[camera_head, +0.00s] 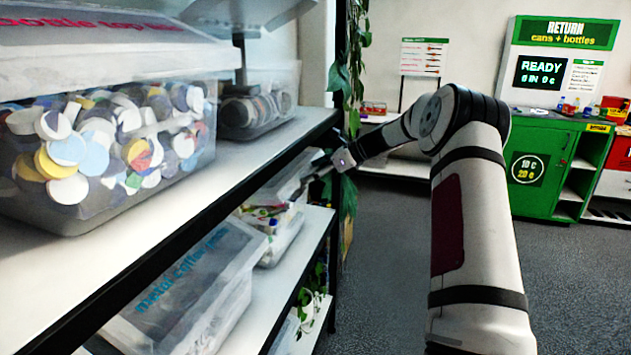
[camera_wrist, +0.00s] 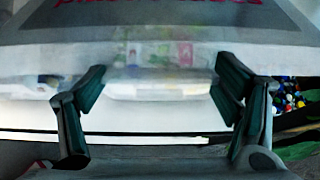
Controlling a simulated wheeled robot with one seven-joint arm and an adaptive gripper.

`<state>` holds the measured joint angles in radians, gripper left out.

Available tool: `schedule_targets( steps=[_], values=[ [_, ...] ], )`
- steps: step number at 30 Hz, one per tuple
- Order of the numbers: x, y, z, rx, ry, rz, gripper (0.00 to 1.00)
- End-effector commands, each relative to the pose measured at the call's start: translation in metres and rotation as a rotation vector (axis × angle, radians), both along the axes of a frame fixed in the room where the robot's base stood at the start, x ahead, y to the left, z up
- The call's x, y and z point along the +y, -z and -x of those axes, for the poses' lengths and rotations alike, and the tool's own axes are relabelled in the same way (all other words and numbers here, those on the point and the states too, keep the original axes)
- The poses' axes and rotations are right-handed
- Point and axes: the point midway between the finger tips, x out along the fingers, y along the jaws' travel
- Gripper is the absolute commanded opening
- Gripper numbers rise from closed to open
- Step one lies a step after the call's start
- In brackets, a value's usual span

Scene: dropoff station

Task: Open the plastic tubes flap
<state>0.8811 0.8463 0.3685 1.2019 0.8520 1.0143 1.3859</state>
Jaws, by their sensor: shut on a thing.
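The plastic tubes bin (camera_head: 284,236) is a clear box with colourful contents on the middle shelf, at its far end. Its pale translucent flap (camera_head: 272,187) looks tilted up above the bin's front. The flap also fills the top of the wrist view (camera_wrist: 160,35), with partly cut-off red lettering. My gripper (camera_head: 303,187) is at the flap's front edge. In the wrist view my gripper (camera_wrist: 160,85) has its two dark fingers spread at either side, with the flap's edge between them. The exact contact is hidden in the head view.
The metal bin (camera_head: 190,285) with blue lettering is nearer on the same shelf. A bottle-top bin (camera_head: 110,150) stands on the upper shelf (camera_head: 230,165), whose edge is close above my gripper. Plants hang by the black post. Open floor (camera_head: 390,260) lies to the right.

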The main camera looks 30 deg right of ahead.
Motion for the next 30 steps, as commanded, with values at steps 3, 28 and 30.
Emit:
schedule_targets(
  steps=[3, 28, 30],
  values=[
    [0.003, -0.018, -0.002, 0.056, -0.005, 0.052, 0.33],
    [0.007, -0.047, -0.009, 0.068, -0.003, 0.054, 0.33],
    [0.007, -0.047, -0.009, 0.068, -0.003, 0.054, 0.90]
  ],
)
